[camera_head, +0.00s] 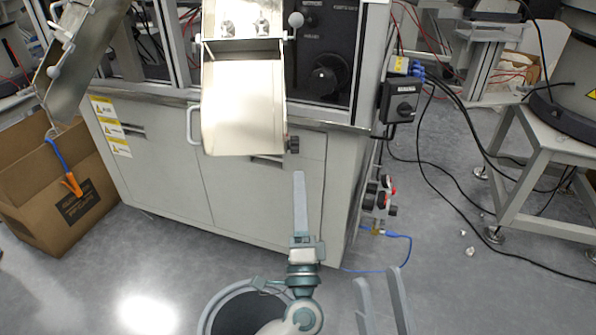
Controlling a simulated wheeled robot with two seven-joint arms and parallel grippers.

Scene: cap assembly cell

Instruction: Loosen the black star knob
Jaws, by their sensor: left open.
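The black star knob (293,144) sits at the lower right edge of the pale metal chute (243,105) on the front of the machine cabinet. My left gripper (299,178) points up toward the knob from below, with its fingertips a little under it in the picture. It is seen edge-on, so its fingers overlap; it is open, and nothing shows between them. My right gripper (380,275) is low in the picture, right of the left one. Its two fingers stand apart and empty.
A cardboard box (60,215) with an orange-and-blue tool (68,175) stands at left under a second metal chute (80,55). A black switch box (399,101) and several buttons (378,195) are on the cabinet's right side. Cables cross the floor at right, near a grey stand (550,155).

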